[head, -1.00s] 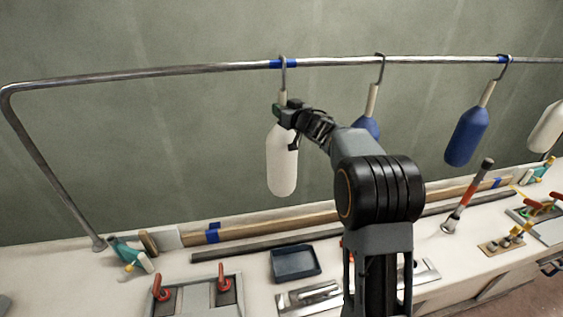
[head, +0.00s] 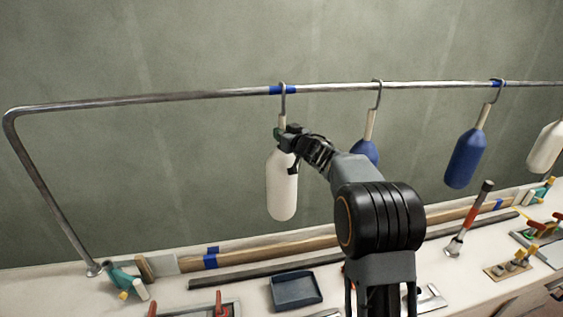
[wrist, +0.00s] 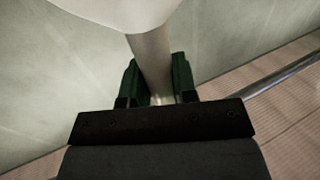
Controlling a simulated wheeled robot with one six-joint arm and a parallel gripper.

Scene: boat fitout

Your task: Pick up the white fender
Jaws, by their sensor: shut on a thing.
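The white fender (head: 282,190) hangs upright by its hook from the metal rail (head: 180,97), at a blue tape band near the rail's left part. My gripper (head: 286,135) is at the fender's pale neck, just above its body, and is shut on it. In the wrist view the green fingers of my gripper (wrist: 157,86) lie on both sides of the neck, and the white fender's body (wrist: 110,10) fills the top edge. The hook still looks to be over the rail.
A blue fender (head: 364,152) hangs partly behind my arm, another blue fender (head: 466,155) hangs further right, and a second white fender (head: 546,147) is at the right edge. Below, the bench holds a dark tray (head: 295,290), a spray bottle (head: 127,283) and several tools.

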